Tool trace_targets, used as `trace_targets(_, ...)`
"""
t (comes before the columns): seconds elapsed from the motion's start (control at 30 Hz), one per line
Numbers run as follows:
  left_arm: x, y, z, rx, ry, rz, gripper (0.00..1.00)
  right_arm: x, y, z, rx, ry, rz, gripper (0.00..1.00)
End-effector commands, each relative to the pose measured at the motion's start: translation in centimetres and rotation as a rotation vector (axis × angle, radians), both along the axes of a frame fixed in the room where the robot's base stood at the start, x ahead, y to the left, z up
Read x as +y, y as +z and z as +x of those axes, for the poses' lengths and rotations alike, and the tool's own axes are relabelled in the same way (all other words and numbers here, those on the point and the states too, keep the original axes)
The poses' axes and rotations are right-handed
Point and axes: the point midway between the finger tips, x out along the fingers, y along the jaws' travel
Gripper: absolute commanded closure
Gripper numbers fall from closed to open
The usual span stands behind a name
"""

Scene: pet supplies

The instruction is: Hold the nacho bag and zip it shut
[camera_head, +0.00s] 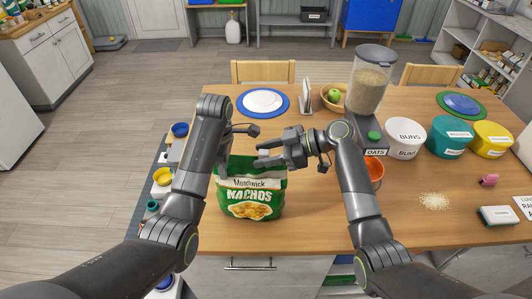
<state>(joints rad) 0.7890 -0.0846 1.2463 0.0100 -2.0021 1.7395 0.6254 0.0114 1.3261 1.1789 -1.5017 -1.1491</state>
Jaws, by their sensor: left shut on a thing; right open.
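The green nacho bag (250,187) stands upright on the wooden table, with a white band, "NACHOS" lettering and a picture of chips on its front. My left gripper (223,172) is shut on the upper left side of the bag; my arm partly hides the grip. My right gripper (262,154) is open, its fingers pointing left above the top edge of the bag. I cannot tell whether its fingers touch the bag. The zip itself is too small to make out, and the top edge is partly hidden.
An oats dispenser (368,85), an orange bowl (376,168) and a white "BUNS" canister (405,138) stand right of my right arm. A blue plate (280,103) lies behind. Spilled oats (434,201) lie at right. The table in front of the bag is clear.

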Motion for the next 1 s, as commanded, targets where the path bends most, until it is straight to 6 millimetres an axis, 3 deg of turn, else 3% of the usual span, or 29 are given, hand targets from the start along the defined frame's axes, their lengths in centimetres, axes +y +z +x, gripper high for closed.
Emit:
trace_targets(0.07,0.1,-0.6,-0.3,0.012,0.002,0.002,1.00,0.0,-0.1,0.0,0.000,0.000,0.000,0.56)
trace_targets(0.4,0.1,-0.6,-0.2,0.011,0.003,0.001,1.00,0.0,-0.1,0.0,0.000,0.001,0.000,1.00)
trace_targets(0.67,0.1,-0.6,-0.2,0.009,0.004,0.002,1.00,0.3,-0.1,-0.1,0.001,0.004,0.002,1.00)
trace_targets(0.9,0.1,-0.6,-0.2,0.008,0.004,0.001,1.00,3.8,0.0,0.1,0.003,0.006,0.004,1.00)
trace_targets(1.0,0.1,-0.6,-0.2,0.008,0.004,0.001,1.00,4.4,-0.1,0.2,0.003,0.004,0.002,1.00)
